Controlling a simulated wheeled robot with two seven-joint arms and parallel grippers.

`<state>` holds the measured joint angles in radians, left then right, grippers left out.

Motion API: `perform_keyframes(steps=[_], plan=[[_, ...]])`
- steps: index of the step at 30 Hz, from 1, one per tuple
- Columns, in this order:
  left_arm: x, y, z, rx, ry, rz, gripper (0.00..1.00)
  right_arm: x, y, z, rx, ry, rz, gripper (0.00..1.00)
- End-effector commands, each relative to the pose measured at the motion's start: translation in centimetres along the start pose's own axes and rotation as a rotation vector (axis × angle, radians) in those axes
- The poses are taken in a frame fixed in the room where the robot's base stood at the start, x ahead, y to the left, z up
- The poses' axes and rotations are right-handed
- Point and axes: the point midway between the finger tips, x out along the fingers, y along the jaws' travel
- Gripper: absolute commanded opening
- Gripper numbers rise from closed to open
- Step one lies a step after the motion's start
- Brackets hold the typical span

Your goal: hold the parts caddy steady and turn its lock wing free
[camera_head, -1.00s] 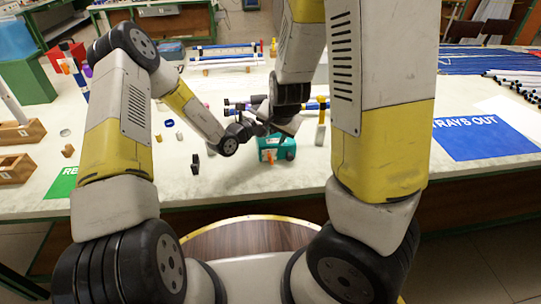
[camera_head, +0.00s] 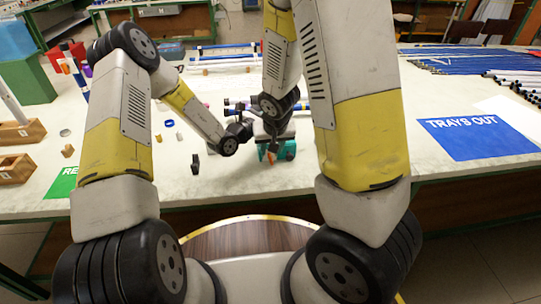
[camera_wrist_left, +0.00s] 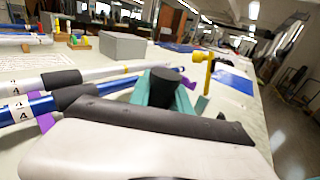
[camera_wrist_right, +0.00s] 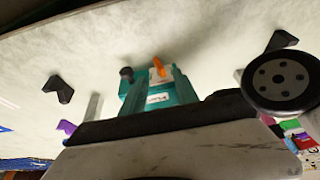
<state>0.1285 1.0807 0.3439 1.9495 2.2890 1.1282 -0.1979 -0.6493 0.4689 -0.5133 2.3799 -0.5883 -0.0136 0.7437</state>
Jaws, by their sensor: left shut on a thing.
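The teal parts caddy (camera_head: 290,149) stands on the bench in front of me, partly hidden by my right arm in the head view. In the right wrist view, the caddy (camera_wrist_right: 156,98) shows a white label and a small orange lock wing (camera_wrist_right: 158,68) on a pale plate. My left gripper (camera_head: 252,128) is at the caddy's left side, shut on its black round handle (camera_wrist_left: 168,84). My right gripper (camera_head: 274,142) is over the caddy. Its fingers look open to either side of the wing, apart from it.
Blue and white rods (camera_wrist_left: 40,105) lie behind the caddy. Small black parts (camera_head: 195,163) lie to its left. The bench front is clear.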

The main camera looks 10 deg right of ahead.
Motion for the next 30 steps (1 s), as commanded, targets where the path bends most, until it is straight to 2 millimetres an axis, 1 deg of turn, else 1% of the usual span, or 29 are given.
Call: perform_keyframes(steps=[1,3,9,15,23,24,28,29,30], plan=[[0.0,0.0,0.1,0.0,-0.002,0.0,0.0,1.0,0.1,0.1,-0.002,-0.004,0.004,0.37],[0.0,0.0,0.1,0.0,-0.002,0.0,0.0,2.2,0.1,0.1,-0.001,-0.003,0.003,0.37],[0.0,0.0,0.1,0.0,-0.001,0.0,0.0,4.5,0.1,0.0,0.001,-0.001,0.002,0.37],[0.0,0.0,0.1,0.0,-0.001,0.0,0.0,5.4,0.0,0.0,0.001,0.0,0.001,0.37],[0.0,0.0,0.1,0.0,-0.001,0.0,0.0,5.5,0.0,0.0,0.001,0.0,0.0,0.37],[0.0,0.0,0.1,0.0,-0.001,0.0,0.0,5.5,0.0,0.0,0.001,0.0,0.0,0.29],[0.0,0.0,0.1,0.0,-0.001,0.0,0.0,5.5,0.0,0.0,0.001,0.0,0.0,0.03],[0.0,0.0,0.1,0.0,-0.001,0.0,0.0,5.5,0.0,0.0,0.001,0.0,0.0,0.0],[0.0,0.0,0.1,0.0,-0.001,0.0,0.0,5.5,0.0,0.0,0.001,0.0,0.0,0.0]])
